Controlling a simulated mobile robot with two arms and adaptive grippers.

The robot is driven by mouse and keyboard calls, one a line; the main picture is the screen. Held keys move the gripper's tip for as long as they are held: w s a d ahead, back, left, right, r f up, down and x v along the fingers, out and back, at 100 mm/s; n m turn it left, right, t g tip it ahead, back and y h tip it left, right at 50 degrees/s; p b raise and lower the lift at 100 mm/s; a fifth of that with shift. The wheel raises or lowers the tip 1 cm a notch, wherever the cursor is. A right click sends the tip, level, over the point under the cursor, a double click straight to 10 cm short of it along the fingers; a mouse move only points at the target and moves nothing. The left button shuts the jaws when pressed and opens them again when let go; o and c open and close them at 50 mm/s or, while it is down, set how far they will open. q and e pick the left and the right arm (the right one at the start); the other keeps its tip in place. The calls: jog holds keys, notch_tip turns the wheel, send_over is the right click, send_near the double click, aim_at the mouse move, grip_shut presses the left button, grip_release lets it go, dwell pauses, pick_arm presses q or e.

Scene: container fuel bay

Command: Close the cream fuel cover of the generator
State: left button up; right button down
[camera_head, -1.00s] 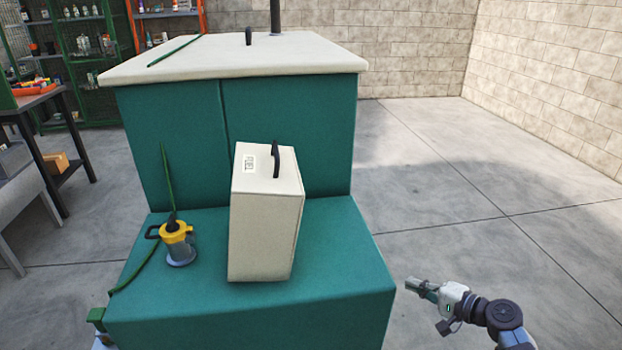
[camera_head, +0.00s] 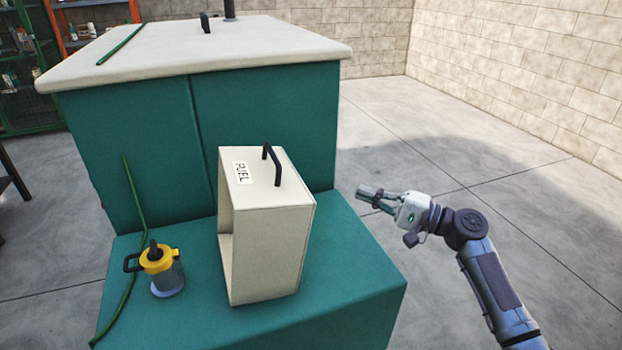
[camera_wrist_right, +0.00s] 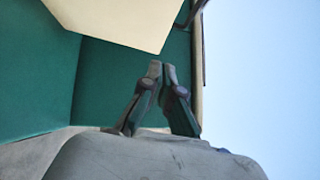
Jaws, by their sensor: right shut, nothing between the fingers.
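The cream fuel cover (camera_head: 272,245) is a box-like hood with a FUEL label and a dark handle (camera_head: 276,165) on top. It stands upright on the lower green ledge of the generator (camera_head: 130,150), and its left side shows an open hollow. My right gripper (camera_head: 368,192) is to the right of the cover, apart from it, over the floor beside the generator. Its fingers are shut and empty. In the right wrist view the fingertips (camera_wrist_right: 162,68) meet, with part of the cream cover (camera_wrist_right: 120,15) beyond. My left gripper is not in view.
A yellow-topped canister (camera_head: 162,268) stands on the ledge left of the cover. A green hose or cord (camera_head: 133,215) runs down beside it. The generator's cream top (camera_head: 190,52) overhangs the ledge at the back. The concrete floor at right is clear.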

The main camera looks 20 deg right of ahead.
aim_at(296, 172)
jog(key=p+x, duration=0.1)
jog(key=x, duration=0.2)
jog(key=s+a+p+x, duration=0.1)
jog(key=p+x, duration=0.1)
jog(key=x, duration=0.2)
jog(key=p+x, duration=0.1)
jog(key=x, duration=0.3)
jog(key=shift+s+a+r, duration=0.25)
jog(key=shift+a+r, duration=0.15)
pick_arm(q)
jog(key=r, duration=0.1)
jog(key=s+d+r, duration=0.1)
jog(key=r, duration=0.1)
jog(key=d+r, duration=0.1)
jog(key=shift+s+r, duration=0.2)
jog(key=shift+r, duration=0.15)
pick_arm(e)
jog(key=shift+a+f, duration=0.1)
jog(key=shift+a, duration=0.2)
pick_arm(q)
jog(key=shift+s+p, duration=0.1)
jog(key=shift+p, duration=0.2)
